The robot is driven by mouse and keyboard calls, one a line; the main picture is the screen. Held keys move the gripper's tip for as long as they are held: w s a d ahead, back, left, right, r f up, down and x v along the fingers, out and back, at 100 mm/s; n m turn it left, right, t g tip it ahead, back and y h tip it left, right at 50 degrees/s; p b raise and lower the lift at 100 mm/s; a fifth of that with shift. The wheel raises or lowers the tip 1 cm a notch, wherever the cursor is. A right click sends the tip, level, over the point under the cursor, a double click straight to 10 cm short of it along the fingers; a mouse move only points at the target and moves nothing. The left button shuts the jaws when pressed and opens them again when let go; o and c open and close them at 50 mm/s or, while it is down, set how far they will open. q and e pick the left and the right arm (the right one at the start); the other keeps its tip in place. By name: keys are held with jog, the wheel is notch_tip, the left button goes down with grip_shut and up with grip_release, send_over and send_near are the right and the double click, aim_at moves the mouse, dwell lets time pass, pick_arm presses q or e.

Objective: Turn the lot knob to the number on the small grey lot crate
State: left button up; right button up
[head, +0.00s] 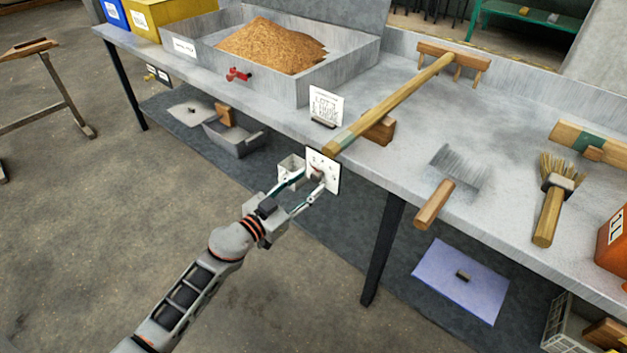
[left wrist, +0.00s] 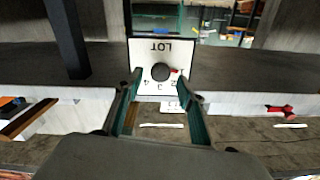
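The lot knob (left wrist: 160,71) is a round black knob on a white plate (head: 331,170) at the bench's front edge. In the left wrist view the plate reads LOT upside down, with the numbers 2, 3 and 4 legible; a small red mark shows at the knob's right side. My left gripper (head: 309,184) is at the plate. Its fingers are apart, one on each side of the knob; I cannot tell if they touch it. My right gripper is not in view.
A grey tray of grain (head: 345,73) stands on the bench with a red valve (head: 238,74). A white card (head: 325,104), a wooden rake (head: 400,95), a wire brush (head: 447,185) and a hand broom (head: 552,195) are on top. A grey bin (head: 237,145) sits below.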

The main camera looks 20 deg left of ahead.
aim_at(318, 176)
pick_arm(q)
jog(key=shift+x, duration=0.9)
jog(key=shift+w+d, duration=0.15)
jog(key=shift+w, duration=0.15)
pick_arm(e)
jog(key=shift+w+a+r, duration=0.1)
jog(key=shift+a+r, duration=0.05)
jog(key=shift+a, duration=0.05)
pick_arm(q)
jog(key=c, duration=1.1)
